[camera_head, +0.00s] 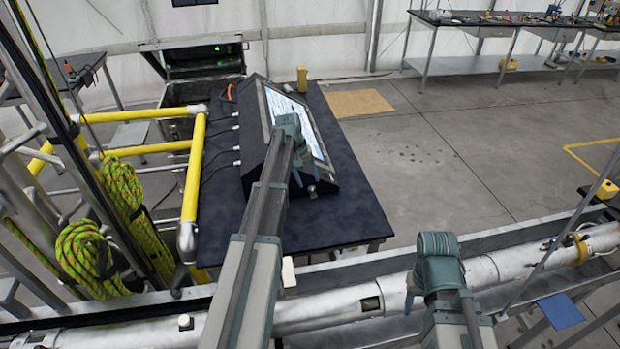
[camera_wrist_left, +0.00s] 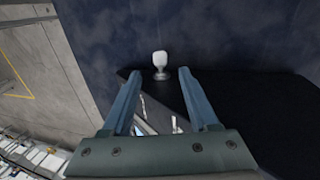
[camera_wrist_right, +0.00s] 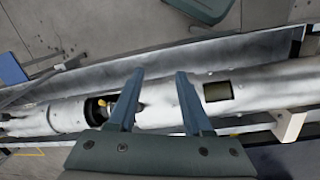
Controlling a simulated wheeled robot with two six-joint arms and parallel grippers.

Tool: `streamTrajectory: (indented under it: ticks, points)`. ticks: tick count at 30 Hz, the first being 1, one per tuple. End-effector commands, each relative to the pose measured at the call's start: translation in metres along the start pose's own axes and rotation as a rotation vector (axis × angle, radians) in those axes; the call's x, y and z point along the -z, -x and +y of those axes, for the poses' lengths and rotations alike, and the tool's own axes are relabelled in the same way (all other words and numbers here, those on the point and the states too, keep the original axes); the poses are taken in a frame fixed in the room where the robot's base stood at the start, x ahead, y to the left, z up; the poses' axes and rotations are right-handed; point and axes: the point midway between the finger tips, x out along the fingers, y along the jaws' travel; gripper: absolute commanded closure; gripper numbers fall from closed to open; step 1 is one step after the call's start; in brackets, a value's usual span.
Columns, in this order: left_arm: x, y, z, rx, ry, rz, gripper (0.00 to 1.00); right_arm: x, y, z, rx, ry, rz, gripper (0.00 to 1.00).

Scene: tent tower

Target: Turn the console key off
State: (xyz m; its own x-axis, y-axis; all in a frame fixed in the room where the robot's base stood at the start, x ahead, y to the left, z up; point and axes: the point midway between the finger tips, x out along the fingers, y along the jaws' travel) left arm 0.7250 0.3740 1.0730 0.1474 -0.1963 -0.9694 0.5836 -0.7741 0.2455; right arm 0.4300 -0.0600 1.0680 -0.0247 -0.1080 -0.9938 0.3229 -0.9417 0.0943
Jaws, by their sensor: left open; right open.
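The console (camera_head: 255,140) is a dark sloped box with a lit screen, standing on a dark table. Its key (camera_wrist_left: 160,62) has a pale flat head and a silver base, and sits on the console's dark side panel (camera_wrist_left: 250,100). The key also shows small in the head view (camera_head: 313,191). My left gripper (camera_wrist_left: 157,72) is open, with the key between and just beyond its fingertips, apart from both fingers. In the head view, my left arm covers part of the console. My right gripper (camera_wrist_right: 160,74) is open and empty above a silver pipe.
The silver pipe (camera_head: 340,305) runs across the front, below both arms. The dark table (camera_head: 345,210) has bare room beside the console. Yellow railings (camera_head: 194,165) and coiled green ropes (camera_head: 88,255) stand at the left. A yellow object (camera_head: 302,79) stands behind the console.

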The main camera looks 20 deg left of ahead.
Motion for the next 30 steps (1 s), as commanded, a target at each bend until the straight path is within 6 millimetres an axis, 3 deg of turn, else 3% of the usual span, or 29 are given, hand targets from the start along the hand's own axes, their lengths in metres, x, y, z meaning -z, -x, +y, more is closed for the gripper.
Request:
streamTrajectory:
  ticks: [1,12,24,26,30]
  points:
    - [0.0,0.017,0.002,0.0,0.001,0.0,0.4,-0.001,0.017,0.002,0.001,-0.002,0.0,0.5]
    - [0.0,0.071,0.001,0.0,0.001,0.0,0.4,-0.004,0.068,0.006,0.002,-0.008,-0.001,0.5]
    - [0.0,0.076,0.0,0.0,0.0,0.0,0.4,-0.005,0.073,0.007,0.002,-0.007,-0.002,0.5]
    - [-0.001,0.075,-0.001,0.0,0.0,0.002,0.47,-0.005,0.072,0.007,0.002,-0.007,-0.001,0.5]
    - [-0.021,0.057,-0.006,0.026,0.015,0.1,0.72,-0.003,0.054,0.005,0.002,-0.006,-0.001,0.5]
